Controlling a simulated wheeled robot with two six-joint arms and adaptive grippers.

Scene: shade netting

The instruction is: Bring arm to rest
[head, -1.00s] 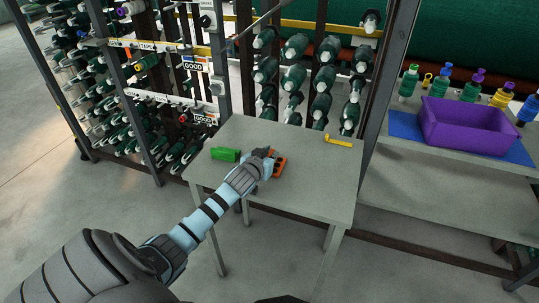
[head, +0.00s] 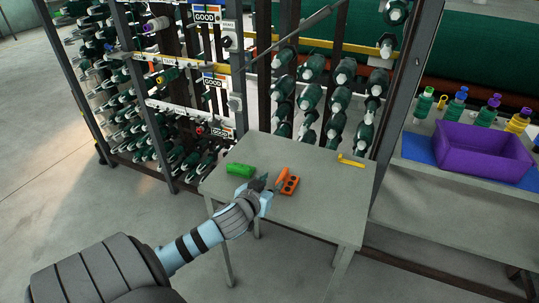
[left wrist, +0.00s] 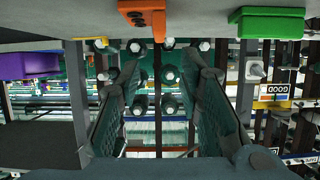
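The orange holder also shows at the top of that view (left wrist: 143,14), apart from the fingers. My right gripper is not in view.
A green block (head: 240,169) and a yellow angled tool (head: 350,160) lie on the table. A rack of green bobbins (head: 338,100) stands behind it. A purple bin (head: 484,150) stands on a bench at right, near several bottles. Floor at left is clear.

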